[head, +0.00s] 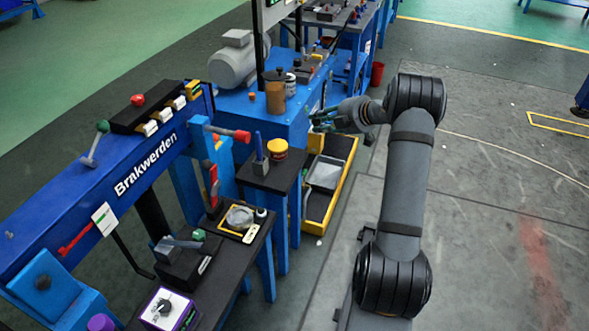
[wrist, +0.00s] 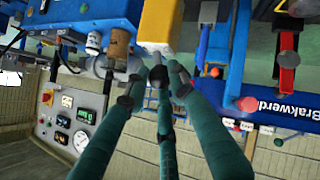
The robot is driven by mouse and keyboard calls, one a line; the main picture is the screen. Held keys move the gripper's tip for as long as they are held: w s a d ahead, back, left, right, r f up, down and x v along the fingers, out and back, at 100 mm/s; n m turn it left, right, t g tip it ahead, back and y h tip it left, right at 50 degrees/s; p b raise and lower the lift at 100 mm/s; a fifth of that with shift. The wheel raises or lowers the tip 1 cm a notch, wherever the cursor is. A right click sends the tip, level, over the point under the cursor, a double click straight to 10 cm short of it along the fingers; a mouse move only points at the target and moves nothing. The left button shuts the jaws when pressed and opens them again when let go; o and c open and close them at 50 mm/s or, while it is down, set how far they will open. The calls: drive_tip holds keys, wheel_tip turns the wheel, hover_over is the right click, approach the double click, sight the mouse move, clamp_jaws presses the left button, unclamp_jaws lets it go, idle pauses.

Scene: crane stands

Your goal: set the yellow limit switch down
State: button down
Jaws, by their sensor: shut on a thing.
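In the wrist view my dark green fingers (wrist: 158,84) converge at the lower edge of a yellow block with a pale end face, which I take as the yellow limit switch (wrist: 159,22). The fingers are shut on it, though the exact contact is hard to see.
A dark stand (head: 261,178) bears a yellow jar (head: 277,149) and a blue-handled tool. A brown canister (head: 275,98) and a grey motor (head: 237,61) stand on the blue bench (head: 232,104). The yellow-edged tray (head: 346,186) lies below my gripper.

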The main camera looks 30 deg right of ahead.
drive_tip(key=shift+d, duration=0.1)
drive_tip(key=shift+w+a+f, duration=0.2)
drive_tip(key=shift+w+f, duration=0.05)
drive_tip(key=w+a+f+b, duration=0.3)
drive_tip(key=w+a+f, duration=0.4)
drive_tip(key=f, duration=0.3)
drive_tip(key=shift+w+a+f+h, duration=0.25)
drive_tip(key=shift+w+a+h, duration=0.05)
drive_tip(key=shift+a, duration=0.2)
